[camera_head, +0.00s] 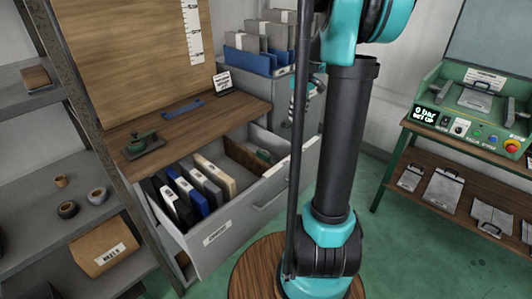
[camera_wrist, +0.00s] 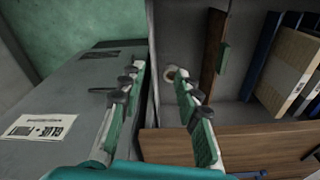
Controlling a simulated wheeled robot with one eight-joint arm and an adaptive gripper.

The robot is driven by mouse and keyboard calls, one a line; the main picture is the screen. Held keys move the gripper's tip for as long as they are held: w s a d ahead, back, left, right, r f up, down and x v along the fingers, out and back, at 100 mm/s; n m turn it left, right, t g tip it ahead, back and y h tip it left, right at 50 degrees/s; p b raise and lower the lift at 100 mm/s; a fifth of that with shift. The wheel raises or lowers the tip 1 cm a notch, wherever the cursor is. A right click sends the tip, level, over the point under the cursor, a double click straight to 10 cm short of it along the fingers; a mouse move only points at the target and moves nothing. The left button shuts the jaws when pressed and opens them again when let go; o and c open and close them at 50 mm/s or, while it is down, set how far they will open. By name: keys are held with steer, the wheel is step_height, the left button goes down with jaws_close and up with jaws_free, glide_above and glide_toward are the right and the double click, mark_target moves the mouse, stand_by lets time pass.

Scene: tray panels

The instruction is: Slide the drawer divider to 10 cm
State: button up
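The drawer (camera_head: 210,253) stands pulled out below the wooden top, with its grey wall also in the wrist view (camera_wrist: 152,75). The divider, a brown wooden board (camera_head: 246,158), stands across the drawer, right of a row of folders. It also shows in the wrist view (camera_wrist: 213,45), with a small green piece (camera_wrist: 223,58) on or beside it. My gripper (camera_wrist: 160,70) is open, its two fingers apart with nothing clearly between them. The divider is right of the fingers in the wrist view, apart from them. In the head view my arm partly hides the gripper.
Blue, black and cream folders (camera_head: 198,180) fill the left part of the drawer. A green tool (camera_head: 143,144) and a blue strip (camera_head: 183,108) lie on the wooden top. A grey cabinet (camera_wrist: 60,105) is close on the left in the wrist view.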

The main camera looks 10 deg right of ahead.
mark_target(264, 153)
steer(key=s+a+r+n, duration=0.2)
steer(key=a, duration=0.5)
steer(key=s+a+r+n, duration=0.1)
steer(key=s+a, duration=0.1)
steer(key=a, duration=0.5)
steer(key=shift+g, duration=0.4)
step_height(264, 153, down, 17)
steer(key=shift+w+f, duration=0.1)
jaws_close()
